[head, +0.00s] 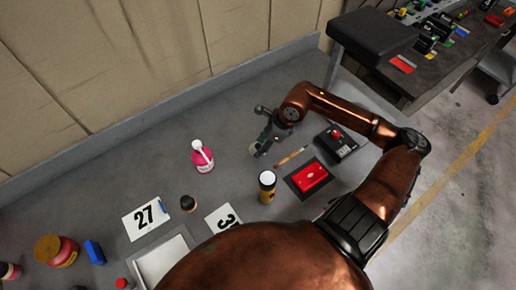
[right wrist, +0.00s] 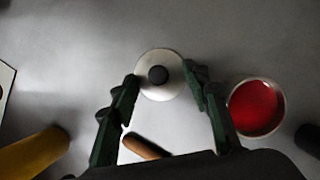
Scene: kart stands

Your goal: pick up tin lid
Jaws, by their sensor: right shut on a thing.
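The tin lid (right wrist: 174,90) is a round silver disc with a dark knob (right wrist: 158,75) in the middle. In the right wrist view it sits between the two fingertips of my right gripper (right wrist: 160,82), which is shut on it by its rim. In the head view my right gripper (head: 262,146) is over the back part of the grey table, and only a small pale edge of the lid (head: 254,149) shows there. An open round tin with red inside (right wrist: 256,107) stands right of the gripper in the wrist view. My left gripper is not in view.
A pink bottle (head: 203,160) stands left of the gripper. Cards, jars and a tray rim (head: 140,281) are lower left.

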